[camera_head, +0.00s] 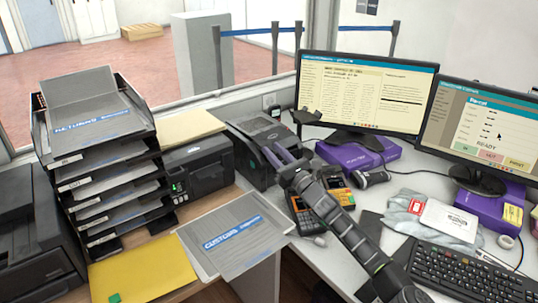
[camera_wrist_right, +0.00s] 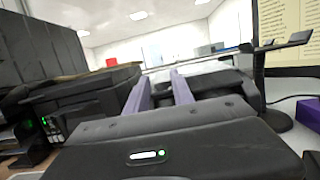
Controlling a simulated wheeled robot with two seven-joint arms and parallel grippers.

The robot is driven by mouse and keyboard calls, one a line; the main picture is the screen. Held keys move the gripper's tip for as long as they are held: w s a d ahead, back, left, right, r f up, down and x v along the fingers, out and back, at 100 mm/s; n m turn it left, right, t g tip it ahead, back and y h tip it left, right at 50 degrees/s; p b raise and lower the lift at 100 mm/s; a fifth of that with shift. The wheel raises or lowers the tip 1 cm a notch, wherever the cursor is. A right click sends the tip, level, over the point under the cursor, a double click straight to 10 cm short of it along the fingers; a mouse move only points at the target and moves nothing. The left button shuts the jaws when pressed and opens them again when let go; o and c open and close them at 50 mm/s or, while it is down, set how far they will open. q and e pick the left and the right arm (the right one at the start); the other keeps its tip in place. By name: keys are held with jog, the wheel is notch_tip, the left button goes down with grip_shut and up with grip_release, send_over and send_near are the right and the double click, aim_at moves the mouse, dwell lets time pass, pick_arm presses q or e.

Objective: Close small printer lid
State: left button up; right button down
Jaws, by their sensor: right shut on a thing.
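The small printer (camera_head: 243,160) is a dark box on the counter, left of the first monitor. Its dark lid (camera_head: 262,129) lies over the top; whether it is fully down I cannot tell. My right gripper (camera_head: 282,157) reaches in from the lower right, with its purple fingers at the printer's near right side. In the right wrist view my right gripper (camera_wrist_right: 160,88) points at the dark printer (camera_wrist_right: 218,83). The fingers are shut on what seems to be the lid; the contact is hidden. My left gripper is not in view.
A larger black printer (camera_head: 198,168) stands close on the left, beside a paper tray stack (camera_head: 110,185). A monitor (camera_head: 365,92) stands behind on the right. A yellow handheld device (camera_head: 340,191), a card terminal (camera_head: 318,214) and a keyboard (camera_head: 470,270) lie near my right arm.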

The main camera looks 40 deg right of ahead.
jog(key=shift+r, duration=0.15)
jog(key=c, duration=1.1)
grip_release()
jog(key=p+v, duration=0.1)
jog(key=v, duration=0.7)
jog(key=shift+p, duration=0.35)
jog(key=shift+w, duration=0.1)
